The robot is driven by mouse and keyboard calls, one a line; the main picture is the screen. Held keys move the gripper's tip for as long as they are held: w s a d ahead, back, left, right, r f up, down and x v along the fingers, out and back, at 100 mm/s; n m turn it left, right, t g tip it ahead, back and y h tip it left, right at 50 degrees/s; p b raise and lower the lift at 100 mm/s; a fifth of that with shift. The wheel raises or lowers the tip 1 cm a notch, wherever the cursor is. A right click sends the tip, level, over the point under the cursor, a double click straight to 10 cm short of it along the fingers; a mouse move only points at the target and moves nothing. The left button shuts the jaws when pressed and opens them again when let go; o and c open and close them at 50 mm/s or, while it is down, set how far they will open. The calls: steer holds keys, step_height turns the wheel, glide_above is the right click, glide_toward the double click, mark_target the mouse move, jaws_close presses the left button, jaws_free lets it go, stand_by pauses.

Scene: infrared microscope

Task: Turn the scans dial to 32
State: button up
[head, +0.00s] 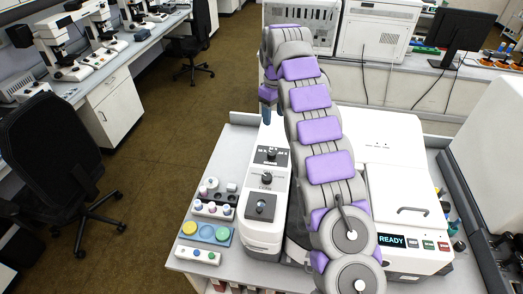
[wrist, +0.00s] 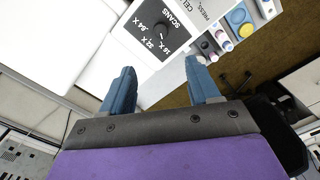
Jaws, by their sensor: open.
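The scans dial (wrist: 160,32) is a small black knob on a black panel. The panel is printed SCANS, with 16, 32 and 64 marked around the knob. Its pointer is too small to read surely. In the head view, the upper black panel (head: 272,154) on the narrow white unit appears to be this one. My gripper (wrist: 158,70) has two blue fingers spread wide with nothing between them. The knob lies beyond the fingertips, roughly in line with the gap, and apart from them. In the head view my gripper (head: 267,115) is just behind the panel, partly hidden by my arm.
A second knob (head: 266,179) and a black plate (head: 261,207) sit nearer on the same unit. Trays of small coloured items (head: 205,233) stand to its left. A large white instrument (head: 400,180) with a READY display stands to the right, partly behind my arm.

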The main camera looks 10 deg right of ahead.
mark_target(272, 153)
step_height(272, 153, down, 18)
steer(key=b, duration=0.4)
steer(key=shift+r, duration=0.25)
steer(key=c, duration=1)
